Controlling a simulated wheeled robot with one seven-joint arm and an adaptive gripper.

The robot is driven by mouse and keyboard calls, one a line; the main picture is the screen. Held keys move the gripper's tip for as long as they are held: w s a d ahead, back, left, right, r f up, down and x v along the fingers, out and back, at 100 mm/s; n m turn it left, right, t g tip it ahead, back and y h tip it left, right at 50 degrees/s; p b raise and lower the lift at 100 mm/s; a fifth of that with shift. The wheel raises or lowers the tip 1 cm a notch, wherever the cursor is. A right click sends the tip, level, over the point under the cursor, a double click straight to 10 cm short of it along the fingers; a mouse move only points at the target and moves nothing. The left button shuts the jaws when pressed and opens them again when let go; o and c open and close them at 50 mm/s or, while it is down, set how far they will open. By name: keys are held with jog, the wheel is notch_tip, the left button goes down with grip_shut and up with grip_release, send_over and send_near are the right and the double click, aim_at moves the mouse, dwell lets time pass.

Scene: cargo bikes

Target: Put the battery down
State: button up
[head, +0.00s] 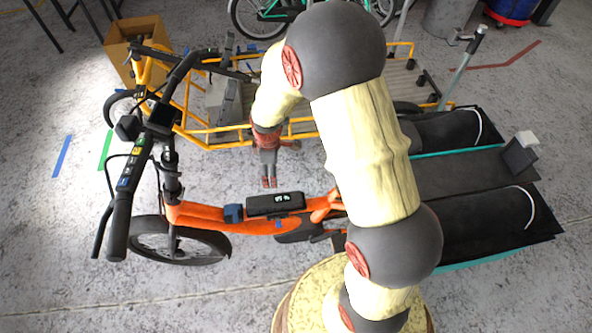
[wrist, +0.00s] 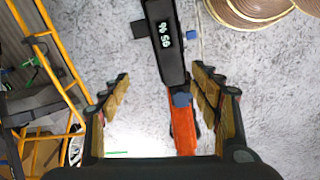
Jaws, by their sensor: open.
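The battery (head: 275,204) is a black box with a small lit display. It lies along the orange frame (head: 205,214) of the front cargo bike. In the wrist view the battery (wrist: 164,45) shows at the top, its display digits upside down. My gripper (head: 269,184) points down just behind the battery in the head view. How the battery is seated underneath is hidden.
A blue block (head: 233,213) sits on the frame left of the battery. A yellow-framed cargo bike (head: 300,128) stands behind. A cardboard box (head: 137,45) stands at the back left. Black cargo boxes (head: 480,223) are at the right. Floor in front left is clear.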

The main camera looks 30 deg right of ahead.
jog(key=s+r+m+t, duration=0.1)
jog(key=s+r+m, duration=0.1)
jog(key=r, duration=0.6)
jog(key=s+r+m+t, duration=0.1)
jog(key=s+r+m, duration=0.1)
jog(key=r, duration=0.5)
jog(key=s+r+m+t, duration=0.2)
jog(key=s+r+m, duration=0.6)
jog(key=s+r, duration=0.8)
jog(key=shift+s+r+t, duration=0.4)
jog(key=shift+s, duration=0.85)
